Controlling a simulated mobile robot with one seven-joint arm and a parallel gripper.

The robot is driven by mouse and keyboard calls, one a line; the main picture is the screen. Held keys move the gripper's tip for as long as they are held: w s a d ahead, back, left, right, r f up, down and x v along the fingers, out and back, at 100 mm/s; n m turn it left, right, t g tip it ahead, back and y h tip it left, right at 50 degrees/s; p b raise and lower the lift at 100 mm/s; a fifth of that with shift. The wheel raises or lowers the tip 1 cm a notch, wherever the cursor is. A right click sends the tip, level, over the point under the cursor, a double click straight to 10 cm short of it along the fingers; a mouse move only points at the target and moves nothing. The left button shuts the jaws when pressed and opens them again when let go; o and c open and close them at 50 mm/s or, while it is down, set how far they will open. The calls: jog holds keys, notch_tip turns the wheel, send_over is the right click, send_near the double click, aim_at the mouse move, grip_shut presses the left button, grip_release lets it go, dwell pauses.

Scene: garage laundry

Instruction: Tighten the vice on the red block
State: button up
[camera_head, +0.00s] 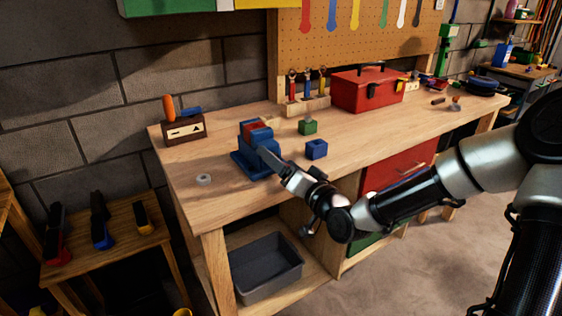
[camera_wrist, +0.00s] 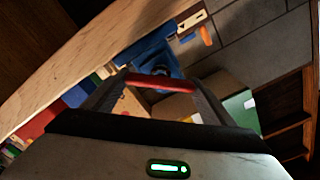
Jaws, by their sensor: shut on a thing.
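The blue vice (camera_head: 246,166) stands near the left end of the wooden workbench, and it also shows in the wrist view (camera_wrist: 147,52). The red block (camera_head: 255,129) sits at the top of the vice, between its blue jaws; whether both jaws touch it I cannot tell. My gripper (camera_head: 268,155) reaches in from the right to the vice's near side. In the wrist view a red bar (camera_wrist: 162,81), seemingly the vice handle, lies across between my two fingertips, and my gripper is shut on it. My fingers hide the handle in the head view.
A blue cube (camera_head: 316,150) and a green block (camera_head: 307,127) lie right of the vice, close to my arm. A red toolbox (camera_head: 366,91) and a tool rack (camera_head: 304,106) stand behind. A pale ring (camera_head: 204,180) lies left. A grey bin (camera_head: 265,270) is below.

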jog(key=m+p, duration=0.2)
jog(key=shift+r+m, duration=0.15)
jog(key=shift+m, duration=0.15)
jog(key=shift+f+m, duration=0.3)
jog(key=shift+m, duration=0.4)
jog(key=o, duration=1)
jog(key=shift+o, duration=0.2)
jog(key=shift+d, duration=0.1)
jog(key=shift+f, duration=0.15)
